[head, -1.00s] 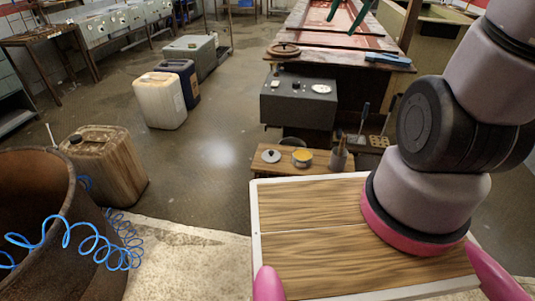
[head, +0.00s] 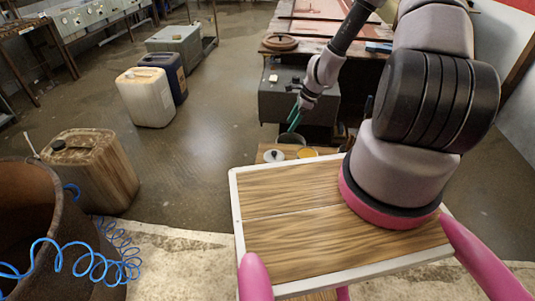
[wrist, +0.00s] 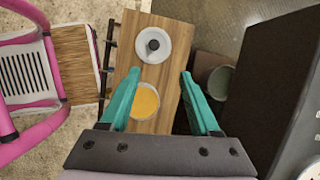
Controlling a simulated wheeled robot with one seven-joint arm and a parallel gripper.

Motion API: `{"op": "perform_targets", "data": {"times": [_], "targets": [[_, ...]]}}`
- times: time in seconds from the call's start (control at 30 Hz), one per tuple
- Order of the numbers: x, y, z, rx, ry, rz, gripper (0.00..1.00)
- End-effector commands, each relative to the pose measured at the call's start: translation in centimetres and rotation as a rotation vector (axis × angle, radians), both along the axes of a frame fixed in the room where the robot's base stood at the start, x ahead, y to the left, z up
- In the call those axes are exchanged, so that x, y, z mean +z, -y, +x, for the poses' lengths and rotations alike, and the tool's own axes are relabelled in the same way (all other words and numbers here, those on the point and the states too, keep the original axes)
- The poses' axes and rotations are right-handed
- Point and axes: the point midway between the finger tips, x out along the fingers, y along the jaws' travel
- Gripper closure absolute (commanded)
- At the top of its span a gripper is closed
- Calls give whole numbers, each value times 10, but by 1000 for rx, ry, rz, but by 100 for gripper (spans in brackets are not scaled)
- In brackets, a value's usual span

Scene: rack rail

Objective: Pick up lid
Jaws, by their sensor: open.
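A pale round lid (wrist: 152,45) with a dark knob lies on a small wooden shelf (wrist: 172,60) in the wrist view. In the head view the lid (head: 274,155) shows near the shelf's left end. My gripper (wrist: 160,72) is open and empty, with its two green fingers pointing toward the lid's side of the shelf. In the head view my gripper (head: 294,118) hangs above and behind the shelf, apart from the lid. The shelf's right part is hidden by my own body and arm in the head view.
A cup of yellow stuff (wrist: 145,100) sits on the shelf near the lid. A grey-green pot (wrist: 218,82) stands beside the shelf. A dark box (head: 270,98) stands behind it. Jerrycans (head: 145,97) and a rusty barrel (head: 30,225) are to the left, with open floor between.

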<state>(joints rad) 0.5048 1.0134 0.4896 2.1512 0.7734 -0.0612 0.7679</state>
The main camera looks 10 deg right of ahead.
Motion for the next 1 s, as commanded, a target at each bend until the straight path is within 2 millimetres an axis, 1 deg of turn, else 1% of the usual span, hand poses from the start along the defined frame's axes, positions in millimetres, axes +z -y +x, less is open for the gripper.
{"op": "perform_targets", "data": {"times": [0.03,0.13,0.27,0.53,0.6,0.77,1.0], "targets": [[-16,-4,-5,-38,-27,18,37],[-35,-8,-12,-94,-61,35,37],[-48,-12,-15,-127,-81,46,37],[-85,-26,-11,-128,-84,46,37],[-92,-29,-9,-127,-82,46,37],[-102,-33,-7,-127,-81,46,37],[-134,-45,-1,-127,-83,47,37]]}}
